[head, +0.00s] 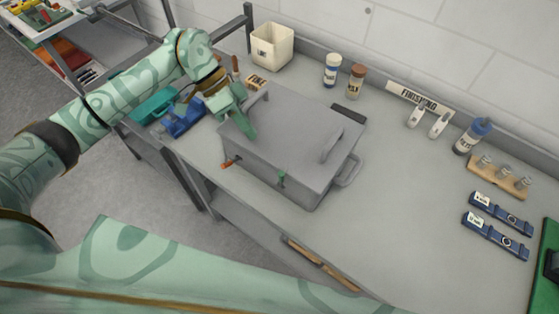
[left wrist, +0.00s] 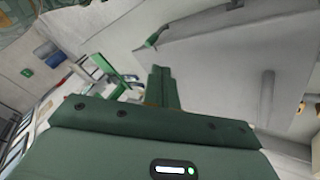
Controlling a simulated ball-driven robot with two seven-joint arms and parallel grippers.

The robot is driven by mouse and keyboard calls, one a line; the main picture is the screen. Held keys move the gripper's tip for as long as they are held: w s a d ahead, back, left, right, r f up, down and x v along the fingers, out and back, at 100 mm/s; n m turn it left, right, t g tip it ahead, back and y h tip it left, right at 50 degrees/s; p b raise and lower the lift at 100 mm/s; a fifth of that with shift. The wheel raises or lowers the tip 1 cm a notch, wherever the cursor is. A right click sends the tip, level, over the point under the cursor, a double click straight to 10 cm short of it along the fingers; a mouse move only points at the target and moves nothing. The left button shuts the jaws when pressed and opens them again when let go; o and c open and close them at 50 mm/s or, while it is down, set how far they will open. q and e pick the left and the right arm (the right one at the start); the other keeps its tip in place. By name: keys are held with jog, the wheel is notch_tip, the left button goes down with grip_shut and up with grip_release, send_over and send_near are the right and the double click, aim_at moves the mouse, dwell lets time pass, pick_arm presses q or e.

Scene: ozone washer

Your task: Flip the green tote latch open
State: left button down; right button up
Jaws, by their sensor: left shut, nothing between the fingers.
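The grey lidded tote (head: 290,145) stands on the bench. Its green latch (head: 281,179) is on the front wall, just below the lid edge, and looks upright. An orange-red latch (head: 231,162) sticks out at the tote's front left. My left gripper (head: 250,134) is shut and empty, over the lid's left part, apart from the green latch. In the left wrist view the shut fingers (left wrist: 162,88) point towards a grey surface, and a small green piece (left wrist: 152,41) there may be the latch. My right gripper is out of view.
Two handles, the right one (head: 332,146) clear of my gripper, rise from the tote's lid. Behind stand a cream bin (head: 272,46) and two bottles. Blue and teal containers (head: 182,117) lie left. The bench right of the tote has free room.

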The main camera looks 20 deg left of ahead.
aim_at(282, 175)
pick_arm(q)
jog(key=x, duration=1)
jog(key=shift+p, duration=0.45)
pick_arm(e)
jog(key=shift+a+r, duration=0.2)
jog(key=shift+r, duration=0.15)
pick_arm(q)
jog(key=shift+d, duration=0.15)
